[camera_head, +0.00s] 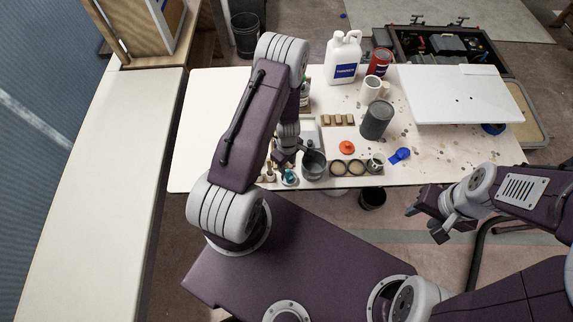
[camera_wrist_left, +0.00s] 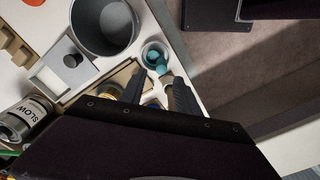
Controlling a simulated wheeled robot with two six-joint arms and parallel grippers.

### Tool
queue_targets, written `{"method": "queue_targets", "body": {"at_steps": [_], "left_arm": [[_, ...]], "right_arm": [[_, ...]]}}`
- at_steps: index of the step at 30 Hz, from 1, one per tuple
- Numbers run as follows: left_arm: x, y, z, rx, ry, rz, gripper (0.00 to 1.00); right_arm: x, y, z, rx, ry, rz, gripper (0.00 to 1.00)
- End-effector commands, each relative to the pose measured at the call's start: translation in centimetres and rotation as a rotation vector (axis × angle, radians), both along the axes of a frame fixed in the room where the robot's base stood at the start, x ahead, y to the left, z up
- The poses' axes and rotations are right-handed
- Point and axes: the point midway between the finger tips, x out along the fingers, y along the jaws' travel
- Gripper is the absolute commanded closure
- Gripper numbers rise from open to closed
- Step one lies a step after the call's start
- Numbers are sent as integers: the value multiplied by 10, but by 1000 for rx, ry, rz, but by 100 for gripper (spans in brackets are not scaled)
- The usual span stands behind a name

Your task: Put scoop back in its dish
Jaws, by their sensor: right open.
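A small teal scoop (camera_wrist_left: 157,61) is at a small pale round dish (camera_wrist_left: 152,49) near the table edge, with its bowl over or inside the dish rim. Its short tan handle points toward my left gripper (camera_wrist_left: 158,88). The left fingers are apart, with the handle end close to the right-hand finger; I cannot tell if they touch. In the head view the teal scoop (camera_head: 289,175) shows just below my left gripper (camera_head: 285,161), partly covered. My right gripper (camera_head: 436,215) is open and empty, off the table's front edge at the right.
A dark grey pot (camera_head: 314,165) stands close beside the dish. Several small round containers (camera_head: 339,168) sit in a wooden holder to the right. The table's left part is clear.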

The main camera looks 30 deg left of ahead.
Motion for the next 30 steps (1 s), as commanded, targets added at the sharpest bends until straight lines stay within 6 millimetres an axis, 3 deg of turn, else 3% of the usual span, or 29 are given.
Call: {"method": "queue_targets", "body": {"at_steps": [1, 3, 11, 14, 17, 19, 21, 24, 27, 30], "left_arm": [[0, 0, 19, 0, 0, 2, 62], [0, 0, 27, 0, 0, 0, 62], [0, -1, 33, 0, 0, -2, 62], [6, -6, 50, -10, -15, -65, 62], [15, -21, 100, -32, -51, -266, 62], [12, -35, 145, -42, -76, -467, 62], [-1, -47, 186, -40, -91, -678, 62], [-27, -57, 234, -16, -104, -955, 62], [-53, -59, 262, 15, -99, -1159, 62], [-68, -58, 275, 38, -92, -1274, 62]], "right_arm": [[0, 0, 19, 0, 0, 0, 56], [0, 0, 26, 0, 0, 0, 56], [0, 0, 31, 0, 0, 0, 56], [0, 0, 30, 0, 0, 0, 56], [0, 0, 30, 0, 1, 0, 56], [0, 0, 30, 0, 1, 0, 56], [0, 0, 30, 0, 1, 0, 56], [0, 0, 30, 0, 0, 0, 56], [0, 0, 30, 0, 0, 0, 56], [0, 0, 30, 0, 0, 0, 56]]}}
